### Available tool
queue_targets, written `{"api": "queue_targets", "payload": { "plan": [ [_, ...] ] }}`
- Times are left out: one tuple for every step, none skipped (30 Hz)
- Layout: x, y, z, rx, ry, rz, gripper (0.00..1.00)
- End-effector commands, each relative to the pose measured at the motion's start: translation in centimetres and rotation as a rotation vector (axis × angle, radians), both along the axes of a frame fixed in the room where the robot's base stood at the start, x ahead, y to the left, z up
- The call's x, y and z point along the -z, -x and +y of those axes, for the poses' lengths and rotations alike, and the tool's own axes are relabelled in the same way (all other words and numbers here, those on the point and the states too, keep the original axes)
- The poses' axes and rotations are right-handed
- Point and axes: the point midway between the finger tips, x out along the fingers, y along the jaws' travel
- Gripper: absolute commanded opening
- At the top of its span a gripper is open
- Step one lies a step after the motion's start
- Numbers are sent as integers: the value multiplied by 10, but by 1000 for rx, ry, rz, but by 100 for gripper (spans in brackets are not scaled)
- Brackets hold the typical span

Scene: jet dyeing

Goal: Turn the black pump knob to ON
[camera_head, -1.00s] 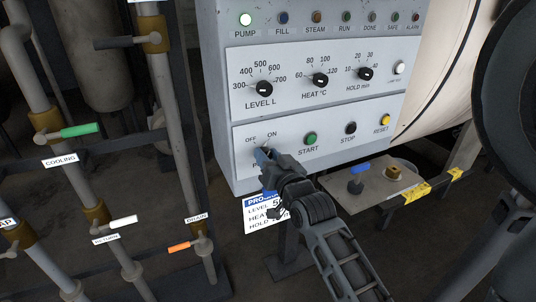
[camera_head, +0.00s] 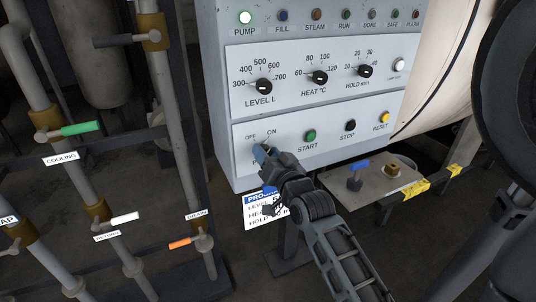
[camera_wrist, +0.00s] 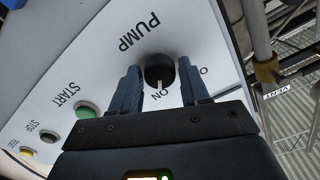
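The black pump knob (camera_wrist: 159,72) shows in the wrist view between my two fingers, under the word PUMP. Its white pointer mark is toward ON. My gripper (camera_wrist: 162,88) has its fingers on either side of the knob; a narrow gap seems to show beside each finger, so it looks open around the knob. In the head view my gripper (camera_head: 264,155) is at the lower left of the control panel (camera_head: 340,140) and hides most of the knob.
The green START button (camera_head: 310,135), black STOP button (camera_head: 350,126) and yellow RESET button (camera_head: 385,118) are right of my gripper. Pipes with a green valve handle (camera_head: 80,130) and an orange handle (camera_head: 180,245) stand at left. A small shelf (camera_head: 370,190) is at lower right.

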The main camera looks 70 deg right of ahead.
Motion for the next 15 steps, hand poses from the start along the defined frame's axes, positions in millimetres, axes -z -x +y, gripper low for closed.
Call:
{"api": "queue_targets", "payload": {
  "plan": [
    [0, 0, 0, 0, 0, 0, 51],
    [0, 0, 0, 0, 0, 0, 53],
    [0, 0, 0, 0, 0, 0, 57],
    [0, 0, 0, 0, 0, 0, 60],
    [0, 0, 0, 0, 0, 0, 61],
    [0, 0, 0, 0, 0, 0, 61],
    [0, 0, 0, 0, 1, 1, 61],
    [0, 0, 0, 0, 1, 1, 61],
    [0, 0, 0, 0, 1, 1, 61],
    [0, 0, 0, 0, 1, 1, 61],
    [0, 0, 0, 0, 1, 1, 61],
    [0, 1, 1, 0, 1, 1, 61],
    [0, 2, 2, 0, 0, 1, 61],
    [1, 3, 3, 0, 0, 1, 61],
    [1, 5, 6, 0, 0, 1, 61]
  ]
}}
